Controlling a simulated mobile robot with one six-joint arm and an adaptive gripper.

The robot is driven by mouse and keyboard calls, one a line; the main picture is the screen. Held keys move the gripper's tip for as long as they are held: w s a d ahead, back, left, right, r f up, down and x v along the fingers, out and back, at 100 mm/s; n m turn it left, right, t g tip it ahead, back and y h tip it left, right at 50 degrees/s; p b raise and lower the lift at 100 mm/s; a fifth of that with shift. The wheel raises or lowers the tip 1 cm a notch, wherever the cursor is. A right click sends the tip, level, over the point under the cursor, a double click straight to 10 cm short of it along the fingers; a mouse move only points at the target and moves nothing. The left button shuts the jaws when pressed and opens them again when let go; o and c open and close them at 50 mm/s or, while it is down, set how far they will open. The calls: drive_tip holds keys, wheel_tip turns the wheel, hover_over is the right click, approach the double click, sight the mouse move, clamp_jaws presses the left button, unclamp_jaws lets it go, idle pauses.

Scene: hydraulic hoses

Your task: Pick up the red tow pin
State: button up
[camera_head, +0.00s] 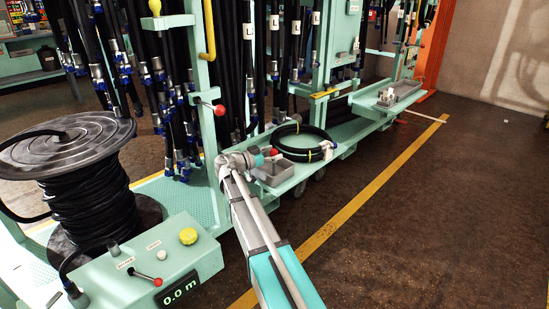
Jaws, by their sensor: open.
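A small red piece (274,152) shows at the far edge of a grey tray (276,179) on the green cart's shelf. It may be the red tow pin, but it is too small to tell its shape. My arm reaches up from the bottom of the picture to this tray. My gripper (266,166) is at the arm's far end, over the tray's left part and close to the red piece. It is open, small and partly hidden by my wrist. I cannot tell whether it touches the red piece.
A coiled black hose (300,143) lies just behind the tray. A red-ball lever (219,109) sticks out of the green post. A hose reel (70,150) and control box (160,262) stand at left. Hoses hang behind. The floor (420,210) at right is clear.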

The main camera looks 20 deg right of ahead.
idle(0.4)
clamp_jaws()
